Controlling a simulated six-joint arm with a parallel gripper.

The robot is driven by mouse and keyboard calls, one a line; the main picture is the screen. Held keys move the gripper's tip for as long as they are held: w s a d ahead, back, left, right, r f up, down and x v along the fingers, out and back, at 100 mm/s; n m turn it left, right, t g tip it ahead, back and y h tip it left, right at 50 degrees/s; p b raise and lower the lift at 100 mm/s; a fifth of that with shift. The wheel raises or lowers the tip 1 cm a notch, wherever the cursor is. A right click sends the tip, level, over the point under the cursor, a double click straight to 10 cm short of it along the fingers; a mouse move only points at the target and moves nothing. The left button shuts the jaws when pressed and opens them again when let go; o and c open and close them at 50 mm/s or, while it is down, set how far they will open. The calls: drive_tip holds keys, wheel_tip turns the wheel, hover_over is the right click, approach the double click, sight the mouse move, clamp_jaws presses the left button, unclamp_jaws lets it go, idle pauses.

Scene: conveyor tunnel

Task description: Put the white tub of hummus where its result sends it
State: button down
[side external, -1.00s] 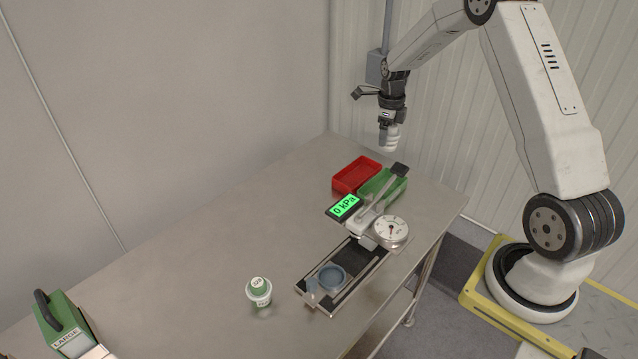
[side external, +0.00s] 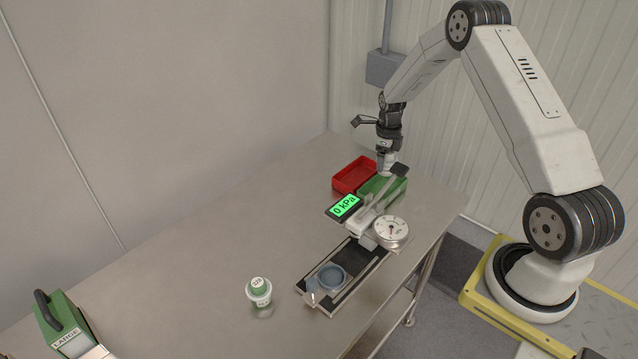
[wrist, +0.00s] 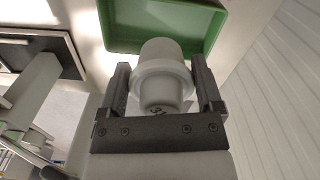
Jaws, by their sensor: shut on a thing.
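My gripper (side external: 386,158) is shut on the white tub (wrist: 162,75) and holds it just above the green tray (side external: 396,187). In the wrist view the tub sits between both fingers, with part of a dark mark showing on it, and the green tray (wrist: 205,12) lies beyond it. The red tray (side external: 352,175) stands directly left of the green one and looks empty. The tester's display (side external: 344,207) reads 0 kPa in black on green.
The tester with a round dial (side external: 391,230) and a blue-grey cup (side external: 331,276) stands just in front of the trays. A white and green container (side external: 259,291) stands left of it. A green block marked LARGE (side external: 63,325) is at the front left. The table's middle is clear.

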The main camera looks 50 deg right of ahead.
drive_tip(key=shift+f, duration=2.05)
drive_tip(key=shift+f, duration=0.1)
drive_tip(key=shift+f, duration=1.8)
drive_tip(key=shift+f, duration=0.1)
unclamp_jaws()
wheel_tip(320, 180, up, 12)
drive_tip(key=shift+r, duration=0.15)
